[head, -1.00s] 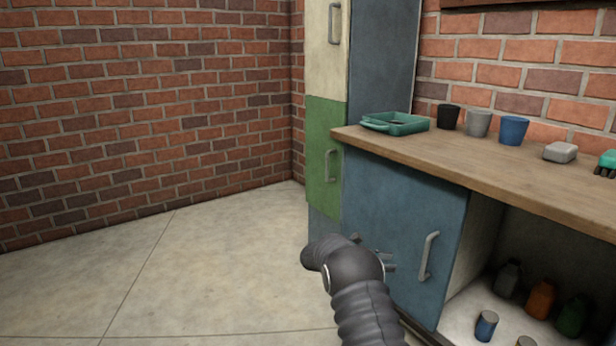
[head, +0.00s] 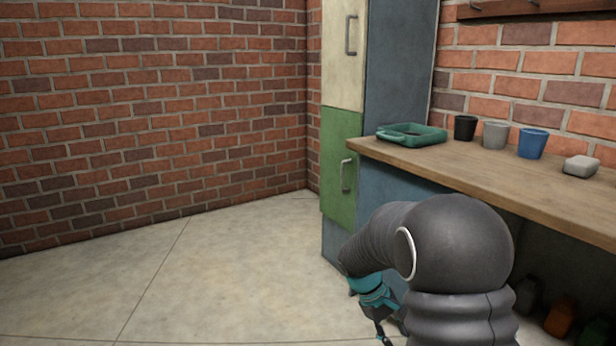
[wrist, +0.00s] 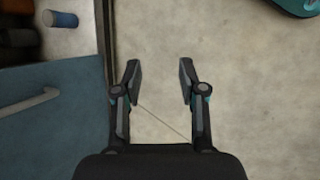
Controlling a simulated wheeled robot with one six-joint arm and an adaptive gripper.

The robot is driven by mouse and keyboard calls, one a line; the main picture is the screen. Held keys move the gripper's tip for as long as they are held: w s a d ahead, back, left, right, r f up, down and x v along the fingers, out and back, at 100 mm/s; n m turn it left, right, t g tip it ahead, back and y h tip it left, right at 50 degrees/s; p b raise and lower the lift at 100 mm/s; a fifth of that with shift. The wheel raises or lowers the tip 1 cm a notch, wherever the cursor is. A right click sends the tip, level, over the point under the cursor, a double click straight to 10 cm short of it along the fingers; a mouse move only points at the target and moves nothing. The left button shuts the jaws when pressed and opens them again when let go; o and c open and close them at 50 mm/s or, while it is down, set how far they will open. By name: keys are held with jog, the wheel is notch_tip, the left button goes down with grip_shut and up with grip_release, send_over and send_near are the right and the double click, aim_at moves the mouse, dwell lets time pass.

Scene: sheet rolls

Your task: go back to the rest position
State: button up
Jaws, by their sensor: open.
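My gripper (wrist: 160,80) is open in the wrist view, with its two fingers apart. Nothing is between them, and bare floor shows behind. In the head view my gripper (head: 384,328) hangs low in front of the bench, partly hidden by my dark arm, and its tips are hard to make out.
A wooden bench (head: 480,178) holds a green tray (head: 440,136), black cup (head: 465,128), grey cup (head: 495,135), blue cup (head: 532,143) and grey block (head: 581,166). A tall cabinet (head: 340,155) stands at its left. A blue door (wrist: 50,110) shows in the wrist view. Floor (head: 150,280) is clear at left.

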jog(key=s+a+r+m+t+y, duration=0.2)
jog(key=s+r+m+t, duration=0.1)
jog(key=s+r, duration=0.6)
jog(key=s+a+r+m+t+y, duration=0.2)
jog(key=s+r, duration=0.7)
jog(key=s, duration=0.6)
jog(key=m+t+y, duration=0.1)
jog(key=t, duration=0.1)
jog(key=shift+a+t+p, duration=0.3)
jog(key=shift+p, duration=0.05)
